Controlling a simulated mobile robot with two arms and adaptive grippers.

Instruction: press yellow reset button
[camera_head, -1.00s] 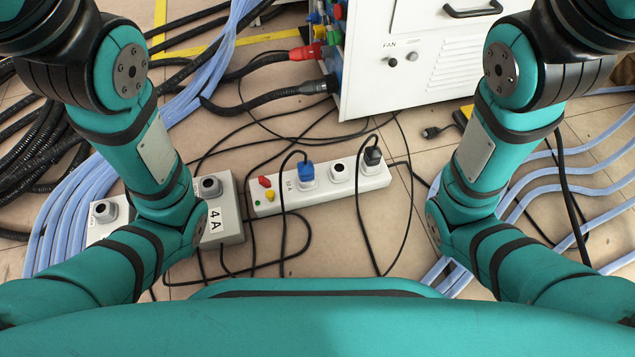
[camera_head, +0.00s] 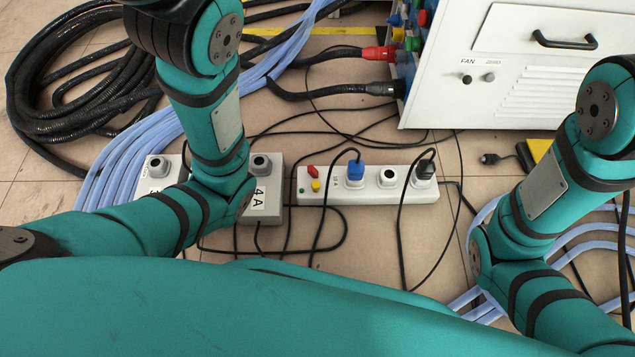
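A small yellow button (camera_head: 316,185) sits on the left end of a white power strip (camera_head: 405,195) on the floor. A red switch (camera_head: 312,172) is just above it and a small green light (camera_head: 301,190) to its left. The button is in plain sight; my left arm is to the left of it, in front of the neighbouring grey boxes. Both my grippers are outside the view, beyond the arm links that show, so their state is hidden.
A white cabinet (camera_head: 515,92) with FAN knobs stands at the upper right. Blue (camera_head: 355,170) and black (camera_head: 424,168) plugs stand in the strip. A grey box marked 4A (camera_head: 264,210) adjoins its left side. Loose black cables cross the floor; coiled hoses (camera_head: 60,120) lie left.

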